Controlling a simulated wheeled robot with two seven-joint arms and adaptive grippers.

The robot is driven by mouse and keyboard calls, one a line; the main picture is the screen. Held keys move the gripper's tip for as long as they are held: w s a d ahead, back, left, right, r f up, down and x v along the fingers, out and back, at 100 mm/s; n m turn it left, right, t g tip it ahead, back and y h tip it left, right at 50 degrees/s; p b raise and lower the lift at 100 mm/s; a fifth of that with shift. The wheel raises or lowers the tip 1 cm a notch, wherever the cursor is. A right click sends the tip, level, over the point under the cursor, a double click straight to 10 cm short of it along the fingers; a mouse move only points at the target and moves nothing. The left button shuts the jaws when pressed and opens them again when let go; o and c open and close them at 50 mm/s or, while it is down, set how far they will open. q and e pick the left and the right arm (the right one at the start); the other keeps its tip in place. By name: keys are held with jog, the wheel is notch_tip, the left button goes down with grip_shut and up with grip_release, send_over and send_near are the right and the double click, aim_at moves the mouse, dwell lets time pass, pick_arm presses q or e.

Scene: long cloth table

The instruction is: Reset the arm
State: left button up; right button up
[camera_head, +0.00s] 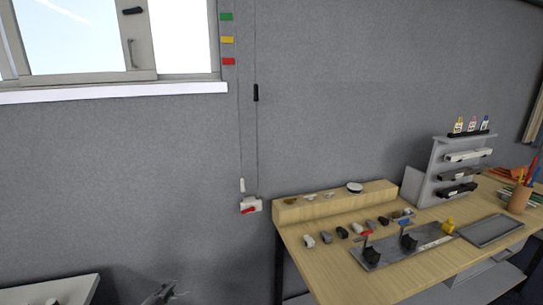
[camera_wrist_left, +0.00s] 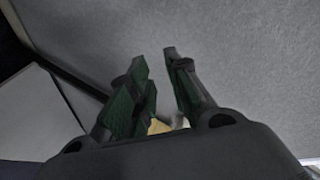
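My left gripper (camera_head: 163,291) shows small and dark at the bottom edge of the head view, low in front of the grey wall and away from the workbench. In the left wrist view its two dark green-lined fingers (camera_wrist_left: 155,58) stand apart with a gap between them. Nothing is held between the fingertips. A small yellowish patch shows low between the fingers, too little to identify. My right gripper is in neither view.
A wooden workbench (camera_head: 345,282) on the right holds several small blocks, a metal fixture plate (camera_head: 385,253), a grey tray (camera_head: 492,231) and a pen cup (camera_head: 519,201). A pale surface (camera_head: 50,290) is at lower left. Floor between is open.

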pick_arm(q)
jog(key=s+d+f+n+g+y, duration=0.1)
jog(key=s+d+f+n+g, duration=0.25)
jog(key=s+f, duration=1.1)
jog(key=s+d+f+n+g+y, duration=0.1)
jog(key=s+d+f+n+g, duration=0.2)
jog(key=s+f, duration=1.1)
jog(key=s+d+f+g, duration=0.2)
jog(key=s+d+f, duration=0.1)
jog(key=s, duration=0.8)
jog(key=s+d+f+n+g, duration=0.1)
jog(key=s+d+f+g, duration=0.2)
jog(key=s, duration=0.8)
jog(key=s+d+f+g, duration=0.3)
jog(key=s+f, duration=0.3)
jog(key=s, duration=0.5)
jog(key=shift+s+h, duration=0.3)
jog(key=shift+s, duration=0.1)
jog(key=shift+s+f, duration=0.1)
